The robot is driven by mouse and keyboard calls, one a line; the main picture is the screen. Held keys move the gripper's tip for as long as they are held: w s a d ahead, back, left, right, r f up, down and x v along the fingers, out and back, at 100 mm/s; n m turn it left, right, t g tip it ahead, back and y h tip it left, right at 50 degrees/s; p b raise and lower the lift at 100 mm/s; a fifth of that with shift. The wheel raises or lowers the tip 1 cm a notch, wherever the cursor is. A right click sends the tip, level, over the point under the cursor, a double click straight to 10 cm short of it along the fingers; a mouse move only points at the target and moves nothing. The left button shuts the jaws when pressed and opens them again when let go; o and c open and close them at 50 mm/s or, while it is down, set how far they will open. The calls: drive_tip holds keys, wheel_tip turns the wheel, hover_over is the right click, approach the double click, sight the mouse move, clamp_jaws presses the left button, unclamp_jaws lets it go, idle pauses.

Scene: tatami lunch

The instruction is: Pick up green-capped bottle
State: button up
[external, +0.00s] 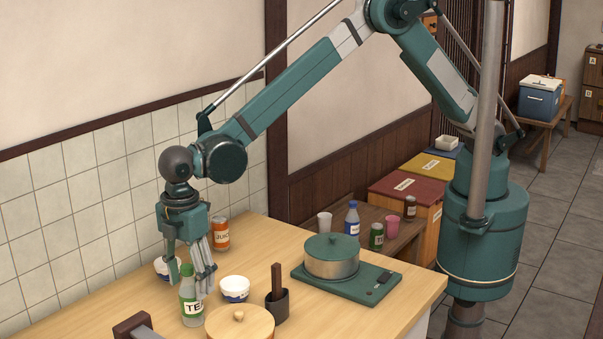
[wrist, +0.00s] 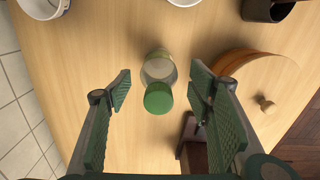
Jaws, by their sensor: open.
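The green-capped bottle (external: 191,302) stands on the wooden table in the external view, with a pale body and a label that reads "TE". In the wrist view its green cap (wrist: 158,98) shows from above, with the clear shoulder behind it. My gripper (external: 191,277) is above and around the bottle's top in the external view. In the wrist view my gripper (wrist: 160,95) is open, with one finger to each side of the cap and a gap on both sides. The fingers do not appear to touch the bottle.
A round wooden lidded container (external: 240,324) stands close to the bottle's right; it also shows in the wrist view (wrist: 265,75). A white bowl (external: 235,289), a dark holder (external: 277,307) and an orange juice can (external: 220,234) are near. A pot (external: 331,260) sits farther right.

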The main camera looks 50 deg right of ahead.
sight(191, 297)
drive_tip(key=shift+w+f, duration=0.1)
drive_tip(key=shift+f, duration=2.5)
drive_tip(key=shift+c, duration=0.5)
drive_tip(key=c, duration=0.8)
